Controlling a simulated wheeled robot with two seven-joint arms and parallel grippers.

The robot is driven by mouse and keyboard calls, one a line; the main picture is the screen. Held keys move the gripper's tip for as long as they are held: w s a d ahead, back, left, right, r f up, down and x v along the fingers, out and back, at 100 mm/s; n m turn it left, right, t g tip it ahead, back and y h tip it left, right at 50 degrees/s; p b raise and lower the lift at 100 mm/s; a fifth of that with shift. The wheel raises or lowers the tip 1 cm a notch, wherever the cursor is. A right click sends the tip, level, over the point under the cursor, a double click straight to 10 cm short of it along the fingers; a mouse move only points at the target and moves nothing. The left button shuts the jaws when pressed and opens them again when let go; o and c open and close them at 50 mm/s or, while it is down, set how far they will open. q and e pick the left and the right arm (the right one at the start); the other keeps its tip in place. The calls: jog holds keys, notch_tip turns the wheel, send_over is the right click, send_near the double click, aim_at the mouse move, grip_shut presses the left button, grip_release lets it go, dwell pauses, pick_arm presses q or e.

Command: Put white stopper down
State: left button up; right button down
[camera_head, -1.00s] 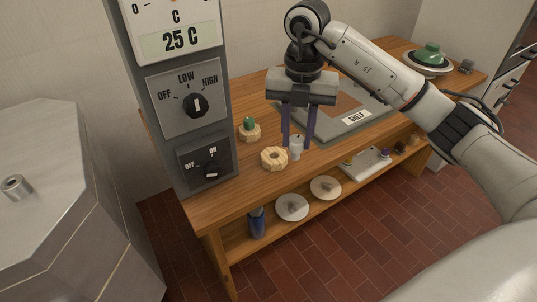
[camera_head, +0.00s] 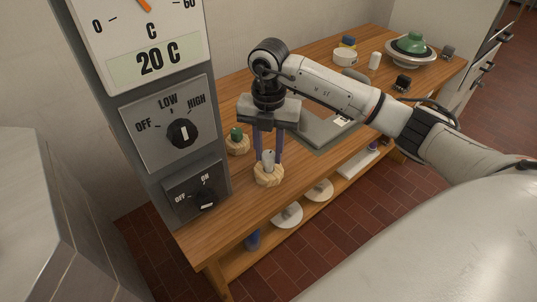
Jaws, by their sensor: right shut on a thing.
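The white stopper (camera_head: 268,158) is between the fingertips of my right gripper (camera_head: 267,159), which is shut on it. The stopper is upright, in line with the hole of the nearer round wooden ring (camera_head: 268,177). I cannot tell whether its lower end is inside the ring or just above it. A second wooden ring (camera_head: 237,147) holding a green stopper (camera_head: 236,134) stands just behind and to the left. My left gripper is not in view.
A grey control panel (camera_head: 167,124) stands close on the left. The wooden table (camera_head: 331,166) also carries a grey board (camera_head: 320,132), a white round container (camera_head: 345,57), and a green-topped dish (camera_head: 410,47) at the back. White discs (camera_head: 287,215) lie on the lower shelf.

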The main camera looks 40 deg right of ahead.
aim_at(269, 154)
jog(key=shift+f, duration=0.95)
jog(key=c, duration=1.4)
grip_release()
jog(key=shift+o, duration=0.2)
notch_tip(269, 154, up, 12)
jog(key=shift+r, duration=0.1)
